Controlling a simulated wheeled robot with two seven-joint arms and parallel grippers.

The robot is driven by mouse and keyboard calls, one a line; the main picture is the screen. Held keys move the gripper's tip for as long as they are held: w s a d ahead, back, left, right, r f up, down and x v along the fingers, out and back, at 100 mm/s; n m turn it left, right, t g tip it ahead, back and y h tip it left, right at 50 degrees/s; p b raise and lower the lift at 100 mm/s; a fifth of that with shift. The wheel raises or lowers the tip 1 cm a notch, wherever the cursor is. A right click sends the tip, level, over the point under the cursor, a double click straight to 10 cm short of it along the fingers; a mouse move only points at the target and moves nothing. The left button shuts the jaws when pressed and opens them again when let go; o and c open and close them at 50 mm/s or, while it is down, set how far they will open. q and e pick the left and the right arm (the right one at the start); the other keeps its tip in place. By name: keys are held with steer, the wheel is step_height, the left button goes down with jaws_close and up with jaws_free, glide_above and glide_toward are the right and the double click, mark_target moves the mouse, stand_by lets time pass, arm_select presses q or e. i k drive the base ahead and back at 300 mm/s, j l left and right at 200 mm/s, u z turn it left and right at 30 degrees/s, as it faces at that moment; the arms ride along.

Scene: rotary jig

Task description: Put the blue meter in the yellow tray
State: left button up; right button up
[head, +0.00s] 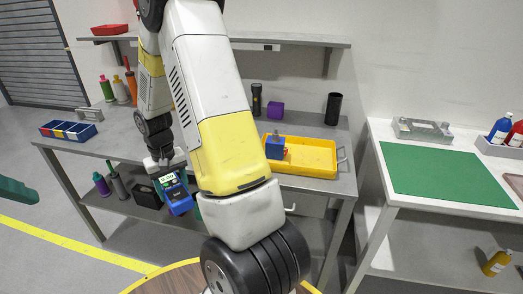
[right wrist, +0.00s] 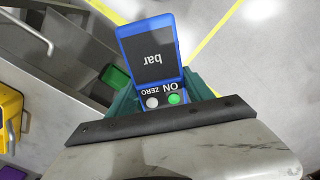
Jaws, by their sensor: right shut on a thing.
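The blue meter (head: 179,198) is in my right gripper (head: 165,168), in front of the grey bench and left of the yellow tray. In the right wrist view, the meter (right wrist: 151,48) has a dark screen reading "bar" and buttons marked ON and ZERO. The teal fingers (right wrist: 150,103) are on either side of its lower part. The yellow tray (head: 318,172) lies on the bench, with a blue block (head: 275,147) and a small red part at its left end. A green piece (head: 18,190) at the left edge looks like a finger of my left gripper.
A dark torch (head: 256,100), a purple cube (head: 276,109) and a black cup (head: 333,108) stand behind the tray. A blue bin (head: 68,131) is at the bench's left end. A white table (head: 390,190) with a green mat (head: 445,172) stands right.

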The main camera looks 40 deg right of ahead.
mark_target(315, 161)
steer(key=k+l+z, duration=0.25)
steer(key=k+z, duration=0.15)
steer(key=l+z, duration=0.15)
steer(key=z, duration=0.2)
steer(key=i+l+z, duration=0.15)
steer(key=z, duration=0.2)
steer(key=i, duration=0.55)
